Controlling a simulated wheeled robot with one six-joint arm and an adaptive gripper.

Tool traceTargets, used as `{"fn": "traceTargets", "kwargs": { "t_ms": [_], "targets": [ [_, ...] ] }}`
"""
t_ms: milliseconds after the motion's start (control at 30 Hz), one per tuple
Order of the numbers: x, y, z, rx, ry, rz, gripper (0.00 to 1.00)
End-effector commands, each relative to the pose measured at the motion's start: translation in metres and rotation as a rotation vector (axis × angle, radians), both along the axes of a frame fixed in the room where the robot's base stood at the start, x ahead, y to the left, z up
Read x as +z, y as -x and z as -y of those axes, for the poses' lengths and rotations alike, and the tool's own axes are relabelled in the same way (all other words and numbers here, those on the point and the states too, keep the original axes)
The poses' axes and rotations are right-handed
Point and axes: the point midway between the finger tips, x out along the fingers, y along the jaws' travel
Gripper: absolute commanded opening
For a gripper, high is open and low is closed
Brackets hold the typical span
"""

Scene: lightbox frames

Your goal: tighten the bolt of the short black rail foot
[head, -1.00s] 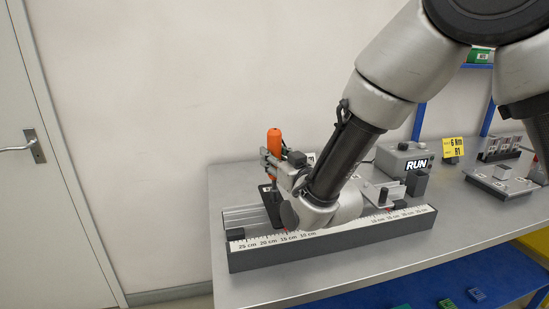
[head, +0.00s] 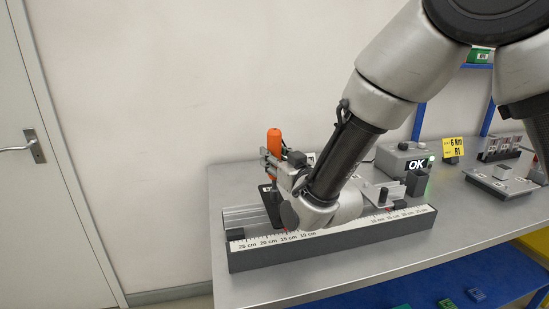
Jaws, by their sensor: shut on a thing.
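My gripper (head: 270,162) is shut on the orange power driver (head: 274,141), which stands upright over the rail at the left part of the bench. A black foot (head: 268,195) shows below the driver, on the grey rail (head: 240,217). I cannot tell its length. The bolt and the driver's tip are hidden behind my wrist and arm. The grey controller box (head: 392,155) behind my arm shows OK on its display (head: 416,165), with a green light lit beside it.
A centimetre scale (head: 370,222) runs along the dark front bar (head: 330,247). Small black blocks stand near its left end (head: 235,234) and right part (head: 399,204). A yellow card (head: 453,147) reads 6 Nm. A dark holder (head: 416,183) stands right of my arm.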

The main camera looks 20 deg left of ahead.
Motion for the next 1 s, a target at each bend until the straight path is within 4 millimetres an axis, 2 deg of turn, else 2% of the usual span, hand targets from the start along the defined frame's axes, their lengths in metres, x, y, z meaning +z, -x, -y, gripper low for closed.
{"fn": "traceTargets", "kwargs": {
  "t_ms": [33, 267, 700, 1000],
  "targets": [
    [-0.006, 0.001, 0.001, 0.0, 0.011, -0.009, 0.04],
    [-0.003, 0.001, 0.001, 0.0, 0.011, -0.009, 0.04],
    [0.038, 0.0, 0.0, 0.0, 0.001, -0.001, 0.04],
    [0.05, 0.0, 0.0, 0.0, 0.001, -0.001, 0.04]
  ]
}}
